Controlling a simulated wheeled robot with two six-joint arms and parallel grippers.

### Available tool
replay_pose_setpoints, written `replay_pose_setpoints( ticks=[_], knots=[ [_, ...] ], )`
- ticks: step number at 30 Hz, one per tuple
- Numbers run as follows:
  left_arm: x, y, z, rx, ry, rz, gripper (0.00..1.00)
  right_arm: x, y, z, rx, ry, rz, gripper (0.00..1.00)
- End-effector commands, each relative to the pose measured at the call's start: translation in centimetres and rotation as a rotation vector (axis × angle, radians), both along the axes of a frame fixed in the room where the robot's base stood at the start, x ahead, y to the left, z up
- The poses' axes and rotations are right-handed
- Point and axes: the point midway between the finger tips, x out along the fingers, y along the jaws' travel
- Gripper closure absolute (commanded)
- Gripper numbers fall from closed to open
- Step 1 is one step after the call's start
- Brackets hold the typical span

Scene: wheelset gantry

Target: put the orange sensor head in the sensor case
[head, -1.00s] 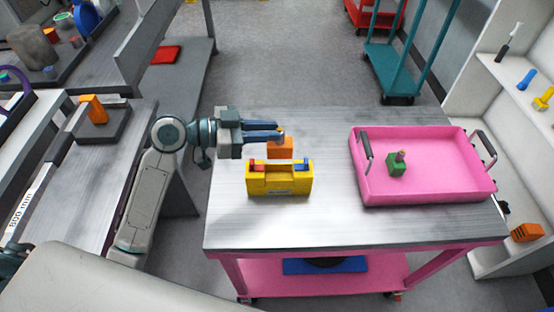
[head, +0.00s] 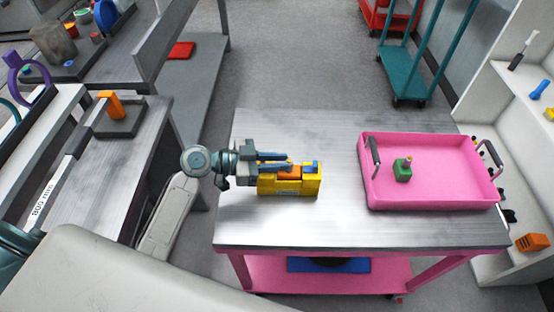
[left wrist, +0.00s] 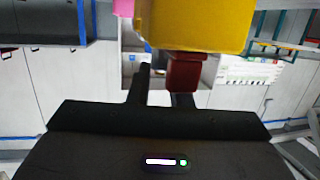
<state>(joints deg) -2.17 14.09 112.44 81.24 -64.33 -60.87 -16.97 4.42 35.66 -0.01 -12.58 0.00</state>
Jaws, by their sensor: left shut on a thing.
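The yellow sensor case (head: 289,187) stands on the metal-topped cart. The orange sensor head (head: 290,172) is at the case's open middle, with its lower part hidden by the front wall. I cannot tell whether it rests on the bottom. My left gripper (head: 289,160) reaches in from the left, shut on the upper part of the sensor head, and covers the case's left end. A blue piece (head: 315,165) shows at the right end. In the left wrist view the yellow case (left wrist: 195,22) fills the top, with a dark red piece (left wrist: 184,72) beside the fingers. My right gripper is not in view.
A pink tray (head: 430,201) with dark handles holds a green piece (head: 402,173) on the right of the cart top (head: 330,225). Bare metal lies in front of and behind the case. Another orange object (head: 111,104) stands on the left bench.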

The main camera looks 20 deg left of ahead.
Motion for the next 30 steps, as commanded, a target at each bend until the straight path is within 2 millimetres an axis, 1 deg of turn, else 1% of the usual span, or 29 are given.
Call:
replay_pose_setpoints(
  ticks=[3,4,6,7,14,19,23,30],
  knots=[
    [0.0,0.0,-0.3,0.0,-0.001,0.0,1.0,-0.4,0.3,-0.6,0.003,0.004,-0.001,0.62],
    [0.0,0.0,-0.2,0.0,-0.001,0.0,0.78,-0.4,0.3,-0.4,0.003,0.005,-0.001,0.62],
    [0.0,0.0,-0.2,0.0,-0.001,0.0,0.64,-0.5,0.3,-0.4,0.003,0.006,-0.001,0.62],
    [0.0,0.0,-0.2,0.0,-0.001,0.0,0.59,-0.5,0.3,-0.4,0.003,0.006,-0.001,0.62],
    [0.0,0.0,-0.2,0.0,0.0,0.0,0.59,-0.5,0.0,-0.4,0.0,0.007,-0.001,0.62],
    [0.0,0.1,0.1,0.001,0.0,0.0,0.59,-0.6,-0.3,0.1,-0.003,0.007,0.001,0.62],
    [-0.6,1.4,-0.1,0.007,-0.002,0.0,0.59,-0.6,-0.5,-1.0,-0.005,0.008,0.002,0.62],
    [-2.1,4.1,0.5,0.007,-0.001,-0.001,0.59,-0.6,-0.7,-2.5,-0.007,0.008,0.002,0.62]
  ],
)
